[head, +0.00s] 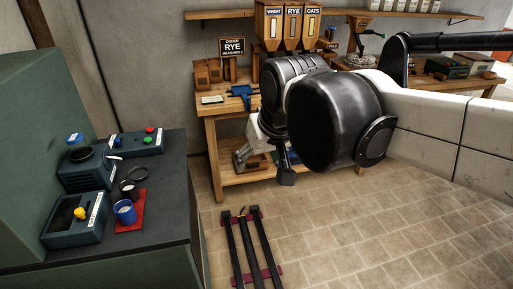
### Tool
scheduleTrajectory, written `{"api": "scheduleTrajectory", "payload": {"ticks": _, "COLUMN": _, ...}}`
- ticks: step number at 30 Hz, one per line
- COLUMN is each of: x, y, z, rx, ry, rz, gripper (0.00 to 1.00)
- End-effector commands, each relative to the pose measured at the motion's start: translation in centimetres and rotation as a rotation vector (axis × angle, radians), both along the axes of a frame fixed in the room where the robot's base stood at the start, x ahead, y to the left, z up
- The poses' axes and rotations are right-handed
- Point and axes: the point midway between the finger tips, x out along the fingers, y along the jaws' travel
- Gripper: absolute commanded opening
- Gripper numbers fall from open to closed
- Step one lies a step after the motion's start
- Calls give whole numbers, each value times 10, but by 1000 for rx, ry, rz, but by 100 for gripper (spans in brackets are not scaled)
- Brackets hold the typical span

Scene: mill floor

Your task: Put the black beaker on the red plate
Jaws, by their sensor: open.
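A black beaker (127,191) with a pale inside stands on the dark green counter at the left. It is at the back edge of the red plate (138,206); I cannot tell whether it touches the plate. A blue beaker (124,214) stands on the red plate and covers much of it. My gripper (287,174) hangs over the floor in front of the wooden bench, well to the right of the counter. It is open, with nothing seen in it, and is partly hidden by my arm.
A wooden bench (215,110) stands behind.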

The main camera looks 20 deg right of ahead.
Motion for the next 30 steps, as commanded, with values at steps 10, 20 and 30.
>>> {"api": "scheduleTrajectory", "payload": {"ticks": 10, "x": -73, "y": -47, "z": -45, "rx": -11, "ry": -114, "rz": -74, "gripper": 57}}
{"api": "scheduleTrajectory", "payload": {"ticks": 20, "x": -85, "y": -54, "z": -56, "rx": -16, "ry": -139, "rz": -86, "gripper": 57}}
{"api": "scheduleTrajectory", "payload": {"ticks": 30, "x": -85, "y": -53, "z": -61, "rx": -16, "ry": -138, "rz": -86, "gripper": 57}}
